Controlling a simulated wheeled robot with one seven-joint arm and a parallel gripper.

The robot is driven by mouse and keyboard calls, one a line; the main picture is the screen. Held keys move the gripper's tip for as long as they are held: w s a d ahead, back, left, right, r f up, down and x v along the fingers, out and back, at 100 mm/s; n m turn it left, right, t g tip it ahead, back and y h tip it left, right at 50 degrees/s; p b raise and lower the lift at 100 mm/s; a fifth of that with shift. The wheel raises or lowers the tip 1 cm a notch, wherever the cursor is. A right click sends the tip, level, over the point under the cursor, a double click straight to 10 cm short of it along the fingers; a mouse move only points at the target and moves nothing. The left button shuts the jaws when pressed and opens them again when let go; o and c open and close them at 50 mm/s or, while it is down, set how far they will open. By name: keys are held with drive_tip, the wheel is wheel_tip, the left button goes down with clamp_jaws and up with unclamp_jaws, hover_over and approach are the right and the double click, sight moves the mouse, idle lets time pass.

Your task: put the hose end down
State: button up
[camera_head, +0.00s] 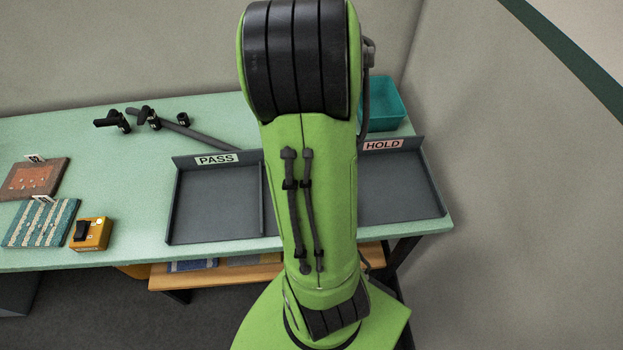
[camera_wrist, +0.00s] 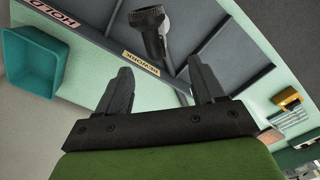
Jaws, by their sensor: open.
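The hose end (camera_wrist: 152,32), a dark nozzle with a flared mouth, shows in the wrist view just beyond my fingertips. It is over or in the tray's middle part, by the wall with the REWORK label (camera_wrist: 141,62); I cannot tell whether it touches the tray floor. My gripper (camera_wrist: 160,70) is open, its two dark fingers wide apart with nothing gripped between them. In the head view my arm hides the gripper, the hose end and the tray's middle. A grey tube (camera_head: 190,132) lies at the back of the table and runs toward the tray.
The grey tray has a PASS part (camera_head: 215,205) and a HOLD part (camera_head: 400,190), both empty where seen. A teal bin (camera_head: 385,105) stands behind HOLD. Black fittings (camera_head: 145,117), tufted samples (camera_head: 40,222) and an orange switch box (camera_head: 90,234) are at left.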

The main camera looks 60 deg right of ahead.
drive_tip(key=f, duration=0.7)
drive_tip(key=d+f+b, duration=0.1)
drive_tip(key=f, duration=0.2)
drive_tip(key=shift+w+f, duration=0.2)
drive_tip(key=shift+s+a+r, duration=0.1)
drive_tip(key=shift+a, duration=0.05)
drive_tip(key=c, duration=0.3)
clamp_jaws()
